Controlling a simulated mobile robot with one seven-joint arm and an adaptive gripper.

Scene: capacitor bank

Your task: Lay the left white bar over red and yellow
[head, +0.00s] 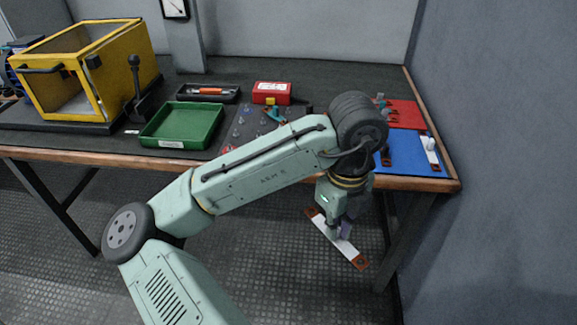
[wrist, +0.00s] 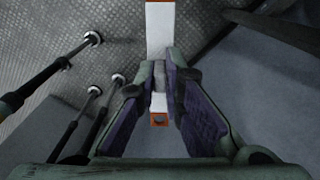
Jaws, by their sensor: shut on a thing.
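My gripper (head: 340,226) is shut on a white bar (head: 323,226) with orange-brown ends that have holes. It holds the bar in the air in front of the table's front edge, over the floor. In the wrist view, the pads of my gripper (wrist: 162,85) close on a grey grip piece on the white bar (wrist: 159,32), and one orange end shows below. A second white bar (head: 431,156) lies on the blue mat (head: 407,160) at the table's right end. I cannot make out which things are the red and yellow ones; my arm hides part of the table.
The red mat (head: 406,113) lies behind the blue one, with dark parts at its left. A green tray (head: 182,124), a red box (head: 271,93), a dark tray (head: 208,92) and a yellow frame box (head: 90,70) stand further left. A grey wall (head: 510,150) rises at right.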

